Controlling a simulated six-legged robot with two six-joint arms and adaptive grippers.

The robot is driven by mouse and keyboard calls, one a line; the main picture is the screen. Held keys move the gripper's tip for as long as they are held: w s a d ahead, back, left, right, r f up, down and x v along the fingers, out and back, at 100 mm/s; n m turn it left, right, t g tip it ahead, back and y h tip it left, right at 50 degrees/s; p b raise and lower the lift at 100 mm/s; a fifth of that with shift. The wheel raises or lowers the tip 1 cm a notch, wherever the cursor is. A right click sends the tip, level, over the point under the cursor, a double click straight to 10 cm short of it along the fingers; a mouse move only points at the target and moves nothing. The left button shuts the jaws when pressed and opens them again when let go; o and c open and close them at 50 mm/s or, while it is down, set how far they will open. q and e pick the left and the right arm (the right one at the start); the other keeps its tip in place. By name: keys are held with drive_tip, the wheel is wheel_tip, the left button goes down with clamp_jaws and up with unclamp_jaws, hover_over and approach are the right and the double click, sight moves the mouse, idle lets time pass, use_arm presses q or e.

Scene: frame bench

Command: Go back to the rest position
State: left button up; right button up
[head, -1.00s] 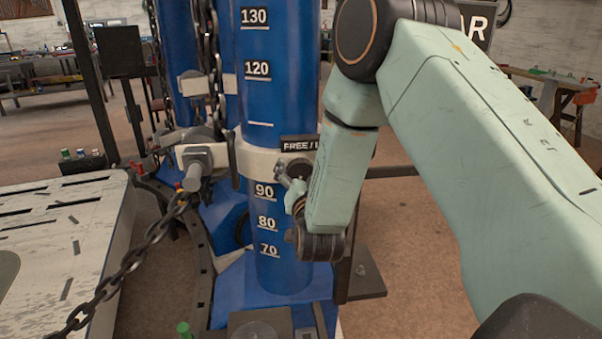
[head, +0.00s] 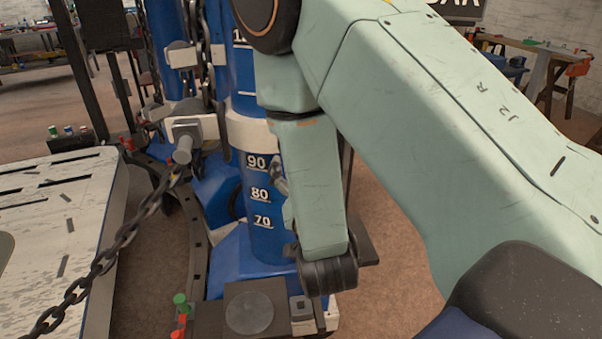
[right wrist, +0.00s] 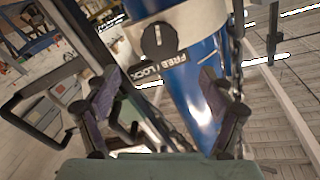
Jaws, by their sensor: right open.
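My right arm comes in from the right in the head view and hangs in front of the blue numbered column (head: 262,205). Its gripper is mostly hidden behind my arm there. In the right wrist view my right gripper (right wrist: 160,88) is open, with two dark fingers spread apart and nothing between them. Beyond the fingers are a round dark knob (right wrist: 159,40) and a FREE/LOCK label (right wrist: 160,72) on the column's white collar (right wrist: 190,18). The fingers look apart from the knob. My left gripper is not in view.
A chain (head: 105,257) slants down at the left beside a scuffed pale platform (head: 55,215). Dark base parts with a round disc (head: 249,313) stand below the column. Green and red pieces (head: 180,300) sit beside them. Workbenches (head: 545,60) stand far back.

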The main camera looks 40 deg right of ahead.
drive_tip(key=shift+s+a, duration=0.1)
drive_tip(key=shift+s, duration=0.15)
drive_tip(key=shift+w, duration=0.15)
idle(0.3)
drive_tip(key=x, duration=1.1)
drive_tip(key=shift+w, duration=0.2)
drive_tip(key=shift+w+d, duration=0.2)
drive_tip(key=shift+d, duration=0.05)
drive_tip(key=shift+s+a, duration=0.1)
